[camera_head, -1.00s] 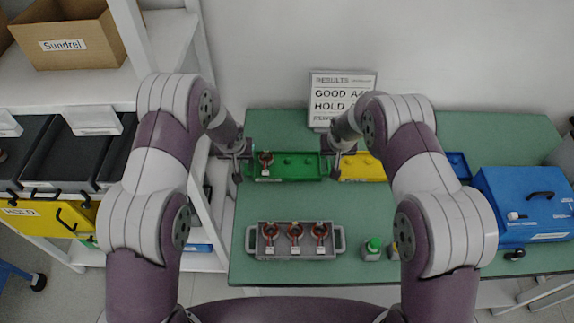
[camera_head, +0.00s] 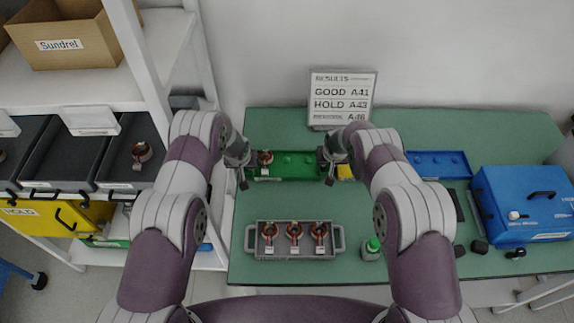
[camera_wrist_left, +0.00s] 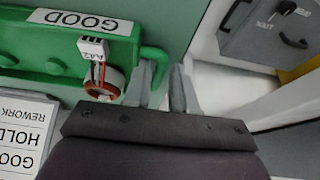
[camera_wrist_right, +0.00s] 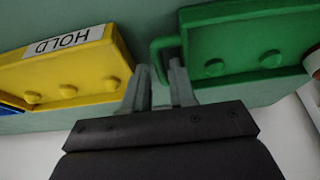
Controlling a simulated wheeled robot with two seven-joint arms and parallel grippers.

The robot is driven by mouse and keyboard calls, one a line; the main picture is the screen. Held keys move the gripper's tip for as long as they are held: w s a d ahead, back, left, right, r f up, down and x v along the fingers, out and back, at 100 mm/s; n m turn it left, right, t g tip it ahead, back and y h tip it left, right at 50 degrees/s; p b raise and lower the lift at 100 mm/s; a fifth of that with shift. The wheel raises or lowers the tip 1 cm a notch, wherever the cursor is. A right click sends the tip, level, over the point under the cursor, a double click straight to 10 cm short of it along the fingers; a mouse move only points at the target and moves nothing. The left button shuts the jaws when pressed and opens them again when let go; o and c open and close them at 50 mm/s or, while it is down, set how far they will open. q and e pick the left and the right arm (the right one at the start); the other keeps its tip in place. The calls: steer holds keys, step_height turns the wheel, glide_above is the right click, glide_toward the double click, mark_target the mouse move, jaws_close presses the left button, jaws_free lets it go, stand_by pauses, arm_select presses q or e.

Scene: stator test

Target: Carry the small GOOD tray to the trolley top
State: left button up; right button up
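The small green GOOD tray (camera_head: 292,172) lies on the green bench, holding one copper-wound stator (camera_head: 265,158) at its left end. The left wrist view shows its GOOD label (camera_wrist_left: 82,20) and the stator (camera_wrist_left: 103,82) with a white tag. My left gripper (camera_head: 243,176) is at the tray's left handle (camera_wrist_left: 155,58), its fingers (camera_wrist_left: 163,85) apart with the handle at the gap. My right gripper (camera_head: 327,172) is at the right handle (camera_wrist_right: 157,55), its fingers (camera_wrist_right: 162,85) apart about it. Neither clearly pinches its handle. The trolley top cannot be told for sure.
A yellow HOLD tray (camera_wrist_right: 70,78) is close beside my right gripper. A grey tray (camera_head: 282,252) with three stators stands in front. A results board (camera_head: 342,100) is behind, a blue box (camera_head: 522,205) at right. A white shelf rack (camera_head: 70,95) with bins is at left.

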arm_select(q)
steer(key=shift+w+f, duration=0.1)
steer(key=shift+f, duration=0.3)
arm_select(e)
steer(key=shift+w+f, duration=0.15)
steer(key=shift+f, duration=0.2)
arm_select(q)
steer(key=shift+c, duration=0.3)
arm_select(e)
steer(key=shift+c, duration=0.3)
arm_select(q)
jaws_close()
arm_select(e)
jaws_close()
arm_select(q)
steer(key=shift+r, duration=0.15)
arm_select(e)
steer(key=shift+r, duration=0.1)
